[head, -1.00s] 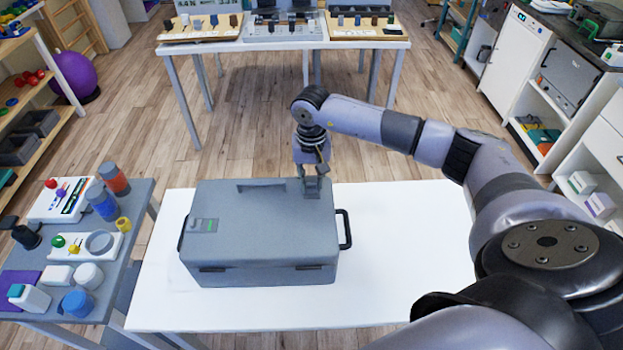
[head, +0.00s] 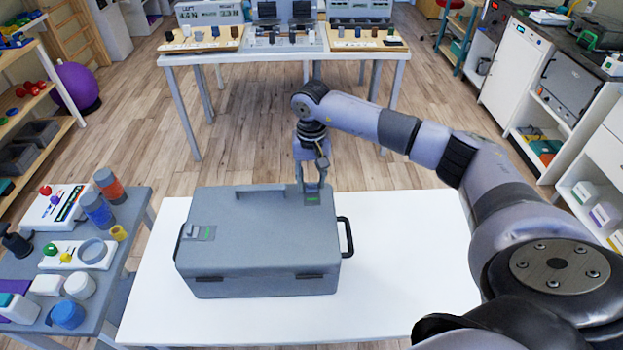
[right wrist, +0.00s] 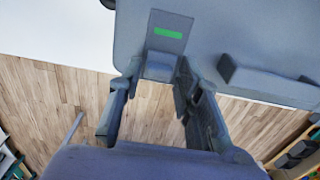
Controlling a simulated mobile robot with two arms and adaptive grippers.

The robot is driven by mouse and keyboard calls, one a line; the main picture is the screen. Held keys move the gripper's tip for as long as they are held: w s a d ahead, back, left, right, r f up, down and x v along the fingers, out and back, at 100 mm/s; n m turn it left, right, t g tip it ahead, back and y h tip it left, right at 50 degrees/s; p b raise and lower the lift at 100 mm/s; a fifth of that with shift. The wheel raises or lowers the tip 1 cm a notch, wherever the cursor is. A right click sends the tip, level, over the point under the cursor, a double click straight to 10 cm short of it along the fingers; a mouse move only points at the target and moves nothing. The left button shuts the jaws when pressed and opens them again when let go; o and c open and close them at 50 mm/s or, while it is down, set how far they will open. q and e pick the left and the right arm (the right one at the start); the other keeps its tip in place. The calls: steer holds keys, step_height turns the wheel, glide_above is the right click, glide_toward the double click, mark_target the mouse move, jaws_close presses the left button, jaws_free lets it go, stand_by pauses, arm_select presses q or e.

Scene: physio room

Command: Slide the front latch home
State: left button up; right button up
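A grey case (head: 260,245) with a closed lid lies on a white table. One latch (head: 313,198) with a green mark sits at the lid's far right. It also shows in the right wrist view, with a green strip (right wrist: 168,33) beside a raised grey block (right wrist: 160,66). My right gripper (head: 312,188) points down at the far right latch. In the right wrist view its fingers (right wrist: 157,82) stand apart, one on each side of the block; any contact is unclear. My left gripper is out of view.
The white table (head: 410,265) is bare to the right of the case. A dark side handle (head: 346,237) juts from its right side. A grey side table (head: 130,225) with several small items stands at left. A table with panels (head: 285,45) stands at the back.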

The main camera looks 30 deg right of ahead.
mark_target(311, 183)
steer(key=shift+o, duration=1)
step_height(311, 183, up, 12)
